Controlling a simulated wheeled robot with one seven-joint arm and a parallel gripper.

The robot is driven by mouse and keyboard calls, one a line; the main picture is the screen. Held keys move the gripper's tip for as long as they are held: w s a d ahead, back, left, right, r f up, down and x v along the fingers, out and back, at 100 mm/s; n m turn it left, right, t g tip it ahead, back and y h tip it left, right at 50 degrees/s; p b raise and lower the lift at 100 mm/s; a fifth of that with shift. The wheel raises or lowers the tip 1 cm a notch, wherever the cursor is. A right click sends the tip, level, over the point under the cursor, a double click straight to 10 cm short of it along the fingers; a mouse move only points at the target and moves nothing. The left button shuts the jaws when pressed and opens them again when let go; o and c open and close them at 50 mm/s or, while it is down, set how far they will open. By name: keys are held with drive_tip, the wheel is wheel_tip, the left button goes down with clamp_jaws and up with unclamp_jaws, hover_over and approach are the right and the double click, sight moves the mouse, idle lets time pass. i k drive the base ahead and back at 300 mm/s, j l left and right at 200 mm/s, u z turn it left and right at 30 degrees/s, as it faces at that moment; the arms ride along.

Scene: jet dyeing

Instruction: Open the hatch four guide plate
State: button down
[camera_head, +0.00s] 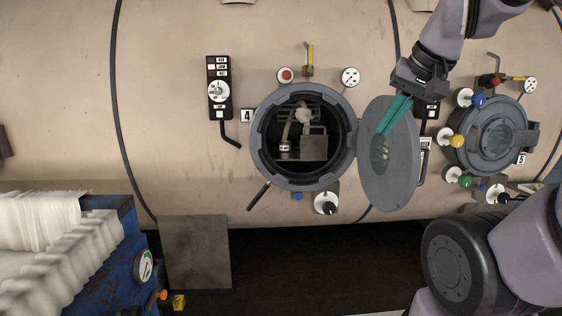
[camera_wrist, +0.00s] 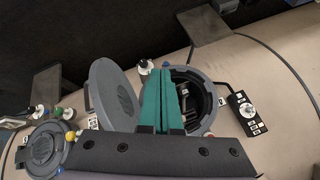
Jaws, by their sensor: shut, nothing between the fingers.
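Hatch four (camera_head: 257,150), beside the label 4 (camera_head: 247,115), is a round grey port in the beige vessel. Its grey door (camera_head: 390,170) stands swung open to the right. Inside the port a squarish grey plate (camera_head: 314,148) shows, with a pale fabric rope and fittings around it; I cannot tell for sure that it is the guide plate. My gripper (camera_head: 384,131) has teal fingers, shut and empty, in front of the open door's upper part. In the wrist view the fingers (camera_wrist: 166,98) overlap the port opening (camera_wrist: 205,105), hiding part of it; the door (camera_wrist: 118,92) is left of them.
A closed hatch (camera_head: 497,135) labelled 5 with coloured knobs is at the right. A control panel (camera_head: 218,88) is left of hatch four. A blue cart (camera_head: 110,255) with white fabric stands lower left. A grey plate (camera_head: 197,252) hangs below the vessel. Space directly before the port looks clear.

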sight(314, 148)
drive_tip(key=i+l, duration=0.15)
drive_tip(key=i, duration=0.35)
drive_tip(key=i+l, duration=0.15)
drive_tip(key=i, duration=0.35)
